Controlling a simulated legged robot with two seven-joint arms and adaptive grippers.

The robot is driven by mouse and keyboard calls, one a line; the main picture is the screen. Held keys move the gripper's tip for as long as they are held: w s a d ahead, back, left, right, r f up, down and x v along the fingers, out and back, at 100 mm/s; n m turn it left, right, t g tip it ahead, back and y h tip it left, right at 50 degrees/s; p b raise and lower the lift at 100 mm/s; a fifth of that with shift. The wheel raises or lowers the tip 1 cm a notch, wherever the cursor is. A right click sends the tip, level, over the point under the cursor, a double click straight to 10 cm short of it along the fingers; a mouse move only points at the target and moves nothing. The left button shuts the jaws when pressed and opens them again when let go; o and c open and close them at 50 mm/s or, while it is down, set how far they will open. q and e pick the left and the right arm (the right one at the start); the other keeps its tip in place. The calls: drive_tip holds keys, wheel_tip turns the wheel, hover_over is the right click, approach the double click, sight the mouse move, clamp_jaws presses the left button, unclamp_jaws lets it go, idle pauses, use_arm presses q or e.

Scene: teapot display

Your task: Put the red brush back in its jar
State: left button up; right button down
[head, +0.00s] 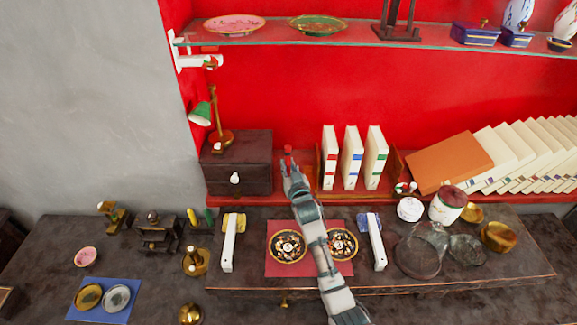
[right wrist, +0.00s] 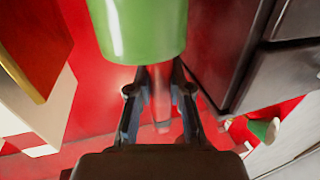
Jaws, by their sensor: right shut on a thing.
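My right gripper (head: 291,170) reaches up between the dark drawer cabinet and the upright books. It is shut on a slim reddish shaft, which I take to be the red brush (right wrist: 160,95); its red end (head: 288,150) shows just beyond the fingertips in the head view. In the right wrist view a glossy green cylinder (right wrist: 138,30) fills the top, close to the fingertips and in line with the shaft. I cannot tell whether it is the jar or part of the held thing. In the head view the arm hides this area. My left gripper is not in view.
A glass shelf (head: 370,38) runs above. Two patterned dishes lie on a red mat (head: 313,226) beneath my arm.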

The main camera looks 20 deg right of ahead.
drive_tip(key=c, duration=1.2)
unclamp_jaws()
drive_tip(key=shift+s+r, duration=0.1)
drive_tip(key=shift+r, duration=0.05)
drive_tip(key=shift+o, duration=0.6)
drive_tip(key=shift+d, duration=0.1)
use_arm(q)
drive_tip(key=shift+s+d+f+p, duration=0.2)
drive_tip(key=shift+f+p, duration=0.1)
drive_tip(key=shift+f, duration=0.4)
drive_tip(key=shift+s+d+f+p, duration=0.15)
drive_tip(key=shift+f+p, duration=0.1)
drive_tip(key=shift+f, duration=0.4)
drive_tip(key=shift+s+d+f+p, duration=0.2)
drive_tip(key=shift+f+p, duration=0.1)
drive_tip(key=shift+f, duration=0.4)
use_arm(e)
drive_tip(key=s+d, duration=0.1)
drive_tip(key=s, duration=1.1)
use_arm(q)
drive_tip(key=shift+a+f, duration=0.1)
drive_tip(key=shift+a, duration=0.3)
use_arm(e)
drive_tip(key=shift+a, duration=0.45)
drive_tip(key=shift+d, duration=0.1)
